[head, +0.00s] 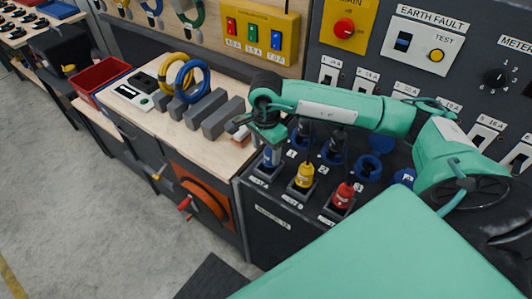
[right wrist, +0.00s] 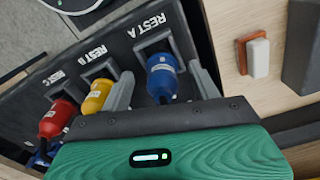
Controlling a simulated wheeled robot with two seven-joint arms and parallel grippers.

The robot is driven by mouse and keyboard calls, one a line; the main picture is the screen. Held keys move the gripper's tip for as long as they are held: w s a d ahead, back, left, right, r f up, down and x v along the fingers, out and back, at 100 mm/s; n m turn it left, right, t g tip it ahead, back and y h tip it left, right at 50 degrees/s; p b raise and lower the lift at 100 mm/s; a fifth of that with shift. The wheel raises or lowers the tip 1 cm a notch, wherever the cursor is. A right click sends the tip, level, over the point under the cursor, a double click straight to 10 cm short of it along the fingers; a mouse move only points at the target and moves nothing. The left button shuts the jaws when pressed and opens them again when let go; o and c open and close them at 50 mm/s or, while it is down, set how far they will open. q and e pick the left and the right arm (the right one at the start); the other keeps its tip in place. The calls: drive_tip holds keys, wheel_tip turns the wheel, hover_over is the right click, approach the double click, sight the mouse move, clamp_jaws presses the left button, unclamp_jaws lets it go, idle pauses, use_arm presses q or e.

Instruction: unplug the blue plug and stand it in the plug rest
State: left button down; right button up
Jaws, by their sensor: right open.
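The blue plug (head: 271,157) stands in the rest at the left end of the dark panel. In the right wrist view the blue plug (right wrist: 162,77) sits in the slot marked REST A (right wrist: 150,40). My right gripper (head: 268,140) is over it, open, with one finger on each side of the plug (right wrist: 163,88). A gap shows between the fingers and the plug. The lower end of the plug is hidden in the rest. My left gripper is not in view.
The yellow plug (head: 304,177) stands in REST B and the red plug (head: 343,196) in REST C, close beside. Blue sockets (head: 368,168) lie behind them. Grey blocks (head: 222,118) and coiled cables (head: 190,78) are on the wooden bench to the left.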

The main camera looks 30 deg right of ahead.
wheel_tip(320, 180, up, 12)
drive_tip(key=b, duration=0.2)
drive_tip(key=shift+b, duration=0.4)
drive_tip(key=shift+s+f, duration=0.1)
drive_tip(key=shift+f, duration=0.05)
